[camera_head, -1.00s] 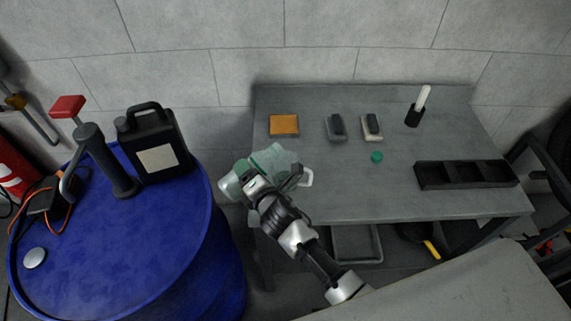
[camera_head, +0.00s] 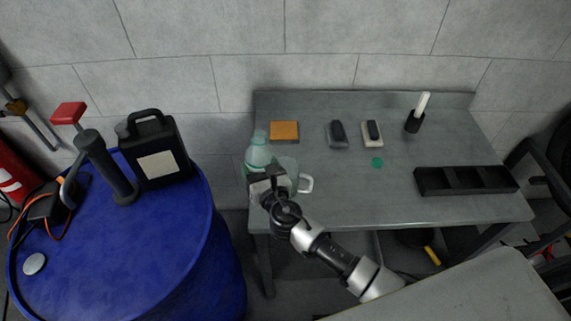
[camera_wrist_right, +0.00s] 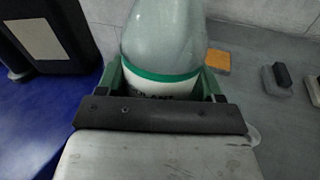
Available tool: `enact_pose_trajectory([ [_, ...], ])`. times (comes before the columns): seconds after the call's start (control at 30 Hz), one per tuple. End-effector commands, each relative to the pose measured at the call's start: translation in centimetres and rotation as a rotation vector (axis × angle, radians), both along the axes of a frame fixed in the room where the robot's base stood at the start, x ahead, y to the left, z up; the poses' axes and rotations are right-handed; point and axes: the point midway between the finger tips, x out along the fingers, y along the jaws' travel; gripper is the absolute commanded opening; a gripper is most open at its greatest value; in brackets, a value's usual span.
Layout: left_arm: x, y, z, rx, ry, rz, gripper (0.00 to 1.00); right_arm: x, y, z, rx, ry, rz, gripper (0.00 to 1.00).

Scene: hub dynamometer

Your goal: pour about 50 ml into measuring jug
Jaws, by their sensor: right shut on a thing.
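My right gripper (camera_head: 264,180) is shut on a translucent green bottle (camera_head: 258,155) near the left end of the grey table. The bottle looks about upright, neck up. In the right wrist view the bottle (camera_wrist_right: 165,40) sits between the fingers, with a green band and a white label partly hidden by the gripper. The measuring jug (camera_head: 305,183) shows mainly by its pale handle, just right of the gripper; the bottle and gripper hide much of it. Its liquid level cannot be seen. A green cap (camera_head: 377,162) lies on the table. My left gripper is not in view.
The table (camera_head: 400,205) also bears an orange sponge-like block (camera_head: 284,131), two dark-topped blocks (camera_head: 338,134), a black holder with a white stick (camera_head: 414,122) and a black divided tray (camera_head: 466,180). A blue drum (camera_head: 130,250) with a black canister (camera_head: 155,150) stands left.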

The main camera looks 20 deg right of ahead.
Motion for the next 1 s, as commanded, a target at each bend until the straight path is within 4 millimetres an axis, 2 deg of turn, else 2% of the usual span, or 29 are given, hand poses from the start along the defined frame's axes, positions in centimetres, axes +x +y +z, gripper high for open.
enact_pose_trajectory([
  [0.03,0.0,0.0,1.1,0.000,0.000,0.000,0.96,0.0,-0.1,1.1,-0.016,-0.005,-0.001,0.13],
  [0.1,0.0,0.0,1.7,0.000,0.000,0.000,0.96,0.0,-0.2,1.8,-0.038,-0.011,-0.001,0.13],
  [0.3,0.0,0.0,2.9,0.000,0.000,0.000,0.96,0.1,-0.3,3.0,-0.083,-0.024,0.000,0.13],
  [1.0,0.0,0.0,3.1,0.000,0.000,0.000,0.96,0.1,-0.4,3.2,-0.099,-0.028,-0.001,0.13],
])
